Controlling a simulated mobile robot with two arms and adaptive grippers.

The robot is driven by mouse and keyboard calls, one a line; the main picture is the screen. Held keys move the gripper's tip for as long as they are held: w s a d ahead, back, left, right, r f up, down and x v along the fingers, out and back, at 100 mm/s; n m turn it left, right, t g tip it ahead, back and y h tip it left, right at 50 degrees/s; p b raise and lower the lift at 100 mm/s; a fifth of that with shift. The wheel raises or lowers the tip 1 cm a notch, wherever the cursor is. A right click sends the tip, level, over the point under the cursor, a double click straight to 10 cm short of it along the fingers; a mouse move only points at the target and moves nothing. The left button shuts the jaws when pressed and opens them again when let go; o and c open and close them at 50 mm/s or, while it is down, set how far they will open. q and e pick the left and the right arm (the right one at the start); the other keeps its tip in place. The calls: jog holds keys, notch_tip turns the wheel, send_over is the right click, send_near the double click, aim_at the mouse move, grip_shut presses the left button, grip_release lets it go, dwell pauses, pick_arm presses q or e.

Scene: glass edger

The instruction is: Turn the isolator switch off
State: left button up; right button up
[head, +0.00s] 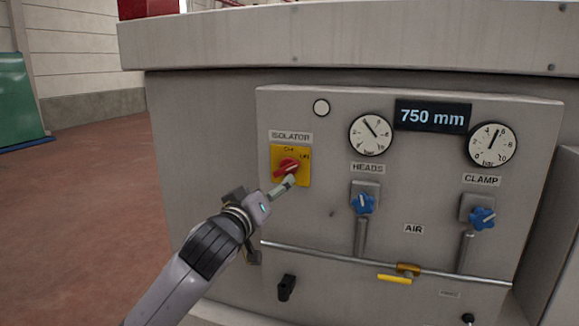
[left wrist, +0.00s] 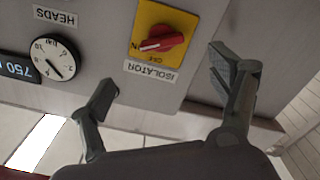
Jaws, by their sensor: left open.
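The isolator switch (head: 288,166) is a red knob on a yellow plate, on the grey panel's left side under a round white lamp. It also shows in the left wrist view (left wrist: 162,42), upside down, with its white-marked end pointing towards the ON side. OFF is marked at the plate's top in the head view. My left gripper (head: 279,189) is just below and in front of the switch. In the left wrist view its fingers (left wrist: 160,88) are spread wide, with the knob beyond the gap between them. I cannot tell any contact. My right gripper is not in view.
To the right are two gauges (head: 371,134), a 750 mm display (head: 432,116) and two blue valve knobs (head: 363,204). A pipe with a yellow lever (head: 395,278) runs below. A black handle (head: 287,287) is lower left. The floor (head: 85,195) at left is open.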

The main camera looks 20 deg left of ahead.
aim_at(285, 172)
pick_arm(q)
jog(key=w+p, duration=0.4)
jog(key=w, duration=0.8)
jog(key=shift+w+d, duration=0.1)
jog(key=shift+w, duration=0.25)
jog(key=shift+w+f, duration=0.1)
jog(key=shift+w, duration=0.25)
jog(key=shift+c, duration=0.4)
jog(key=c, duration=1.1)
